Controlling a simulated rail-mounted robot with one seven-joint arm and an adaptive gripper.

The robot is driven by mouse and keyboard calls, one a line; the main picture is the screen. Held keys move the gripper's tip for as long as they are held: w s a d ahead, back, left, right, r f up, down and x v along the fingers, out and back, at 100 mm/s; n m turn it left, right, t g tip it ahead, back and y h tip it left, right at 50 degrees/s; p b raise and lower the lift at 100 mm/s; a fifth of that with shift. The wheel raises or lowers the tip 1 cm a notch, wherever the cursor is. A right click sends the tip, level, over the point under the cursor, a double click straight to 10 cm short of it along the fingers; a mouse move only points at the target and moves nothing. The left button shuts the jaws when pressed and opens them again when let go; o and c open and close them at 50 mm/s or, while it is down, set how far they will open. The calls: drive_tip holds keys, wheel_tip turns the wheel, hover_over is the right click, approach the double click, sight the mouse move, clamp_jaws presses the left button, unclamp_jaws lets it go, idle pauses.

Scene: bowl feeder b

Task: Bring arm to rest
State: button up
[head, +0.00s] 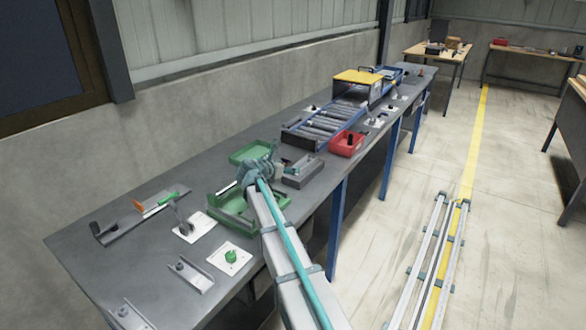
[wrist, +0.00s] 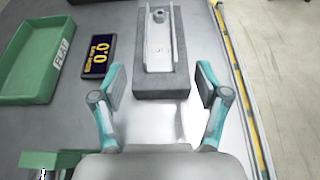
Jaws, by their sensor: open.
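My arm reaches from the bottom of the head view over the grey workbench (head: 110,215). My gripper (wrist: 162,82) is open and empty in the wrist view, with its two teal fingers spread wide apart. Ahead of and between the fingertips is a dark grey block (wrist: 162,86) with a metal channel (wrist: 160,45) on top, holding a small round part. The same block (head: 303,174) shows in the head view just right of my wrist. From these frames I cannot tell how high the fingers are above the bench.
A green bin (wrist: 28,68) and a black display reading 0.0 (wrist: 98,57) lie left of the fingers. A green tray (head: 240,222) is beside my arm. A red bin (head: 346,146) and roller conveyor (head: 318,128) stand farther along.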

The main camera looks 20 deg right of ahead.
drive_tip(key=shift+v, duration=0.85)
